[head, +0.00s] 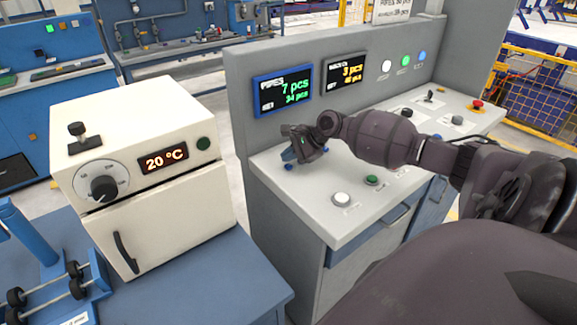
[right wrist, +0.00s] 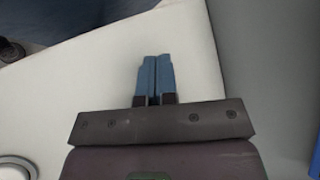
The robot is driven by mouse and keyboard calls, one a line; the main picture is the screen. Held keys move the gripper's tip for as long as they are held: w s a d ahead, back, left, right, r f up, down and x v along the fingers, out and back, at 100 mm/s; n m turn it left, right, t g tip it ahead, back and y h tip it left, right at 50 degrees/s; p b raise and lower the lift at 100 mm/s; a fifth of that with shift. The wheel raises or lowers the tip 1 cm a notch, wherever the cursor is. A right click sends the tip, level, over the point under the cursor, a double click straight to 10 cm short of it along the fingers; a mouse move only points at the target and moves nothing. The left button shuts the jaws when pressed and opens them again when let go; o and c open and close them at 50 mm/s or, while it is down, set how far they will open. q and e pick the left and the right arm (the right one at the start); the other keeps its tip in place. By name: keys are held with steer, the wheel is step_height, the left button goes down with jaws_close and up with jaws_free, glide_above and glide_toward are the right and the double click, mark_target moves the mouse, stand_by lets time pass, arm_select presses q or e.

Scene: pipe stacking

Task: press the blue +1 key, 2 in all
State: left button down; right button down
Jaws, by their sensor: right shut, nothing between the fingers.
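My right gripper (head: 288,156) reaches over the back left part of the light console top (head: 275,178), below the two displays. Its blue fingers are together with nothing between them. In the right wrist view the closed fingertips (right wrist: 155,62) point over the bare light panel. Whether the fingertips touch anything is unclear. The left display (head: 284,91) reads 7 pcs in large green figures with 34 pcs below. My left gripper is not in view.
A white button (head: 341,199) and a green button (head: 372,180) sit at the console's front. A red stop button (head: 477,104) is at the far right. The yellow-lettered display (head: 344,74) reads 3 pcs. A white oven (head: 140,170) showing 20 °C stands left.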

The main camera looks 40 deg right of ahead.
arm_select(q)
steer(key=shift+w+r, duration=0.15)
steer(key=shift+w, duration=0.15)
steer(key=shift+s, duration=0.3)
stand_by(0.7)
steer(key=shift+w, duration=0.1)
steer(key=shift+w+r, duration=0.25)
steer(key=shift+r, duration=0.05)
arm_select(e)
steer(key=shift+f, duration=0.4)
